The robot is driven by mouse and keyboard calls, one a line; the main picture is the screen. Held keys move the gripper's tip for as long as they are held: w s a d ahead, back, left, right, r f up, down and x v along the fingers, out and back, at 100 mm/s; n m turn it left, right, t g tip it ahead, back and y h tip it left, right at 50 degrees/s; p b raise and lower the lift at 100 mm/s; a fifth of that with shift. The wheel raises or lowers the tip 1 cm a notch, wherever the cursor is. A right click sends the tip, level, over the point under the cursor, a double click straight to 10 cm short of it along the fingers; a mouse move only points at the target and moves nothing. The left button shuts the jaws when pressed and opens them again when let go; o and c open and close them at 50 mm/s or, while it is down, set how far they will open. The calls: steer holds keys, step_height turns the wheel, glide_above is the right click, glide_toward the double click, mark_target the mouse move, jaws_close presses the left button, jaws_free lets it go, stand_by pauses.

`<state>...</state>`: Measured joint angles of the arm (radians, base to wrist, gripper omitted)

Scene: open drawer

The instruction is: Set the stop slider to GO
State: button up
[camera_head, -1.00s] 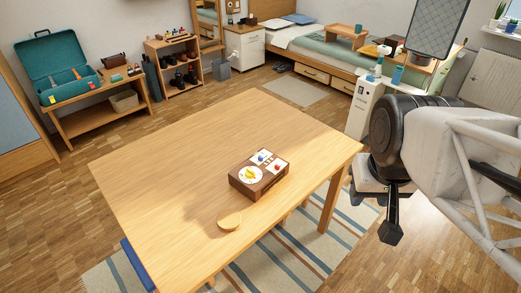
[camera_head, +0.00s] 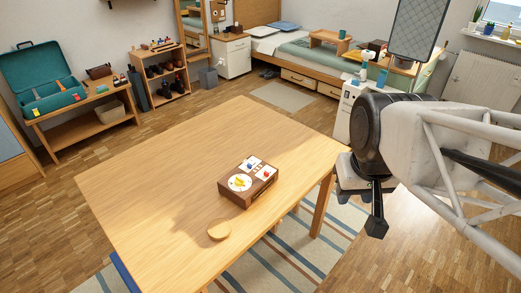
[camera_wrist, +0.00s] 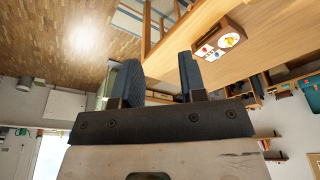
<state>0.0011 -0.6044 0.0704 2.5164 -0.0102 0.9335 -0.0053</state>
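A brown wooden box (camera_head: 234,200) stands on the table near its right front part. Its top has a white round dial with a yellow pointer (camera_head: 240,183) and two white cards, one with a blue mark and one with a red mark. Small details between the cards are too small to read, so I cannot tell the slider's setting. The box also shows in the wrist view (camera_wrist: 208,42), at the upper right. My gripper (camera_wrist: 162,75) has its two fingers apart with nothing between them. In the head view my gripper (camera_head: 376,222) hangs right of the table, well away from the box.
The wooden table (camera_head: 150,170) is mostly clear. A striped rug (camera_head: 265,262) lies under the table. A white cabinet (camera_head: 346,118) stands behind my arm.

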steer(key=w+a+f+n, duration=0.2)
steer(key=w+a+n, duration=0.1)
steer(key=w, duration=0.9)
steer(key=n+g, duration=0.3)
steer(key=n, duration=0.4)
glide_toward(266, 172)
steer(key=shift+s+d+f, duration=0.25)
steer(key=shift+s+f, duration=0.05)
steer(key=shift+s, duration=0.15)
steer(key=shift+w+a+f, duration=0.2)
steer(key=shift+w+f, duration=0.05)
steer(key=shift+f, duration=0.15)
steer(key=shift+f, duration=0.1)
steer(key=shift+f, duration=3.8)
jaws_close()
